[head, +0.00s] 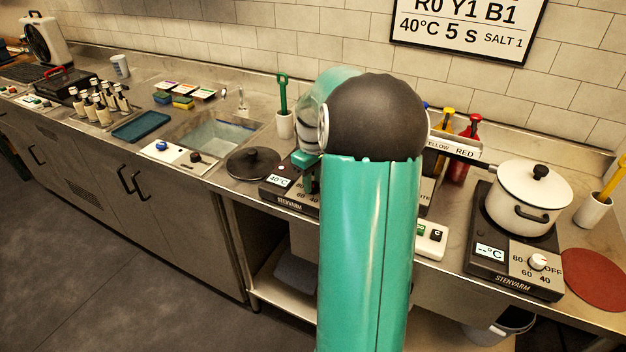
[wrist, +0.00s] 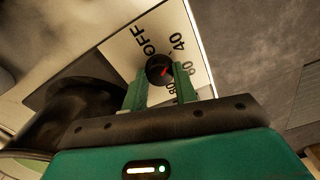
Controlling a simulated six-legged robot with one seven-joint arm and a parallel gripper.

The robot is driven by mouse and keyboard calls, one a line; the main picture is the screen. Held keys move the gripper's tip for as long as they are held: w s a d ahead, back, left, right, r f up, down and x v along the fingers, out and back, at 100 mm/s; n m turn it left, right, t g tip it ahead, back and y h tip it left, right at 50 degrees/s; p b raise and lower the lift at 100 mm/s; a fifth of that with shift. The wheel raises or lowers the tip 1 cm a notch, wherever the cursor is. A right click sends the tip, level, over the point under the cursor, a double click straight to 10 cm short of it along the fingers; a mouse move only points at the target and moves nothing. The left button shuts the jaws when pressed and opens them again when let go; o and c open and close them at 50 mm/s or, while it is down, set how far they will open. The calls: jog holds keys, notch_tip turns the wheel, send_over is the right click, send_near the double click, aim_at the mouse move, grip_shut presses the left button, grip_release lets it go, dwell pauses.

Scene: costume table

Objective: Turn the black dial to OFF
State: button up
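The black dial (wrist: 159,68) shows in the wrist view on a light panel (wrist: 122,50) printed with OFF, 40, 60 and 80. OFF lies above and slightly left of the dial, 40 above right. A red mark on the dial slants toward the upper right, not toward OFF. My gripper (wrist: 160,76) has a green finger on each side of the dial, and both fingers appear to press against it. In the head view my gripper (head: 305,175) is at the left hotplate (head: 290,203), whose display reads 40°C. My arm hides the dial there.
A black lid (head: 253,163) lies left of the hotplate, near the sink (head: 215,135). A green brush stands in a white cup (head: 285,124) behind. A white pot (head: 534,190) stands on another hotplate (head: 480,268) at right. A small switch box (head: 432,240) sits right of my arm.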

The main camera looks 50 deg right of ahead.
aim_at(313, 184)
jog(key=shift+n, duration=0.3)
jog(key=n, duration=1.1)
jog(key=shift+r, duration=0.1)
dwell(0.6)
jog(key=o, duration=1)
notch_tip(313, 184, up, 14)
jog(key=shift+f, duration=0.1)
